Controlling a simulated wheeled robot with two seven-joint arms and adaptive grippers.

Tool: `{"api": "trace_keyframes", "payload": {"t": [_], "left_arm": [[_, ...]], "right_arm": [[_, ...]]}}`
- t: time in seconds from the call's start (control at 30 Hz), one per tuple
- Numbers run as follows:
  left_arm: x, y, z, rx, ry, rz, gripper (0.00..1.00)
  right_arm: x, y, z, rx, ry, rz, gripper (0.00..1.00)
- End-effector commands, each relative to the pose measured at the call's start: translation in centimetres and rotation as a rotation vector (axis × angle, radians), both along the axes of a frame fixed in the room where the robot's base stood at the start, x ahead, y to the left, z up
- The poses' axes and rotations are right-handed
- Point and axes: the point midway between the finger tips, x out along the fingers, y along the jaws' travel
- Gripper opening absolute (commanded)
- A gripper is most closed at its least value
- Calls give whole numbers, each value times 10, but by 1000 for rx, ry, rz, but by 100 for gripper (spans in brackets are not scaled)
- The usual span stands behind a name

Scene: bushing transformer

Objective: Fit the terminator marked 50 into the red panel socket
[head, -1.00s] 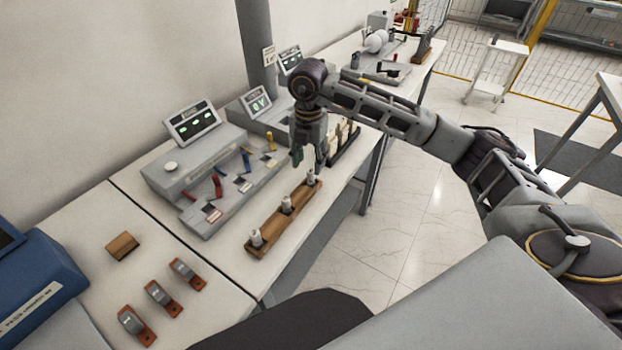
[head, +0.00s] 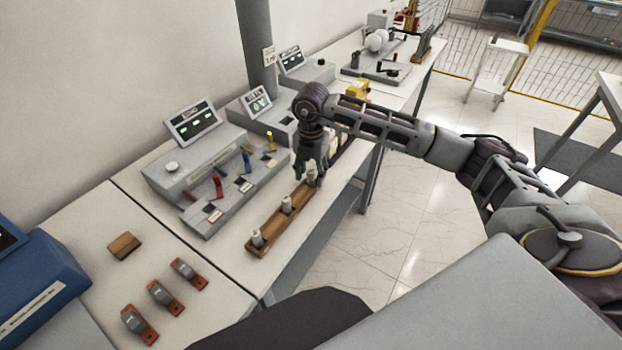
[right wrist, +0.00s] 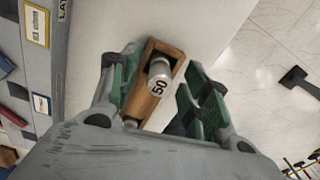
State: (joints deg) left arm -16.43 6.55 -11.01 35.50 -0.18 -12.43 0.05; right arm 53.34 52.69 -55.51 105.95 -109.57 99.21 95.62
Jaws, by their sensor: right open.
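The terminator marked 50 (right wrist: 158,78) is a pale cylinder with a dark 50 on its end. It stands in the far end of a wooden rack (head: 272,224), and it also shows in the head view (head: 312,178). My right gripper (head: 310,175) points down over it. In the right wrist view the open green-padded fingers (right wrist: 158,72) lie on both sides of it, with gaps visible. Two more terminators (head: 286,204) (head: 257,238) stand in the rack. The grey panel (head: 232,198) has red, blue and yellow levers; its red socket is not clear. My left gripper is out of view.
A metering box with a green display (head: 193,122) stands behind the panel. A dark rack with pale items (head: 340,143) is just beyond my gripper. Clips on red bases (head: 165,298) and a wooden block (head: 124,246) are at the near left. The bench edge runs beside the rack.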

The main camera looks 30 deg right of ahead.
Motion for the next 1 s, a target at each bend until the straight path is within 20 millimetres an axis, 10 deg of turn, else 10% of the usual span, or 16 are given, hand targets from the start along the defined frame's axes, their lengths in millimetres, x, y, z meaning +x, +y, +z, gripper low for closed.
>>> {"api": "trace_keyframes", "payload": {"t": [0.47,1.0], "left_arm": [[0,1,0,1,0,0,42],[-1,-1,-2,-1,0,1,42]], "right_arm": [[0,0,0,0,0,0,1],[1,0,14,1,-3,0,0]]}}
